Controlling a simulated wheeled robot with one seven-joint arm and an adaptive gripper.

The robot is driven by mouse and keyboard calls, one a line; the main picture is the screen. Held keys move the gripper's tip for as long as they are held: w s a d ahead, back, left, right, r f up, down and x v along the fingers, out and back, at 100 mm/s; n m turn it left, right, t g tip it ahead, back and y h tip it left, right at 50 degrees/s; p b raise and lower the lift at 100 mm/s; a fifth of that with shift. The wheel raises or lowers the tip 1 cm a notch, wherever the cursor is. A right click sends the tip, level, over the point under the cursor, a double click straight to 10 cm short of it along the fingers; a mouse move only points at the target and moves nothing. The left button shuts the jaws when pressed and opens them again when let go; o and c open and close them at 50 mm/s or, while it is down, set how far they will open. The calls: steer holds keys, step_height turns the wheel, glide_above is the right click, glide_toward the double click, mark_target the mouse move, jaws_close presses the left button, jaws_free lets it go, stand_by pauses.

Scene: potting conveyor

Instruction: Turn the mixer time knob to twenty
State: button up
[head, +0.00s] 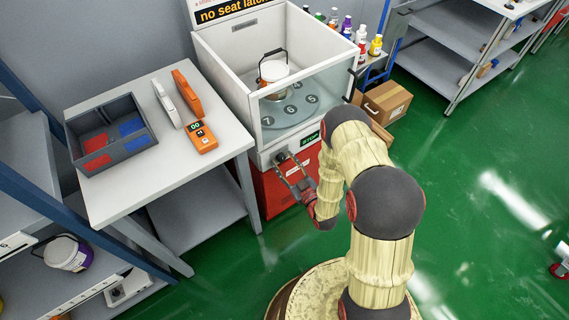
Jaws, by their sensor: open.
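The mixer (221,75) is a white open-topped cabinet on a red base. A white bucket (273,69) with a raised handle stands inside it on a numbered turntable. A dark round knob (281,157) is on the mixer's front panel, left of a small green display (310,138). My gripper (290,168) is open, with its fingers at the front panel close to the knob. I cannot tell whether they touch it or sit around it. The knob's setting and scale are too small to read.
Left of the mixer, a white table (108,200) holds a grey divided tray (74,137), an orange handheld device (201,137) and two upright cases. A cardboard box (386,102) stands on the right, by a blue cart with bottles. The green floor at right is mostly clear.

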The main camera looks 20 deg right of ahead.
steer(key=shift+c, duration=1.4)
steer(key=c, duration=0.7)
steer(key=shift+c, duration=0.9)
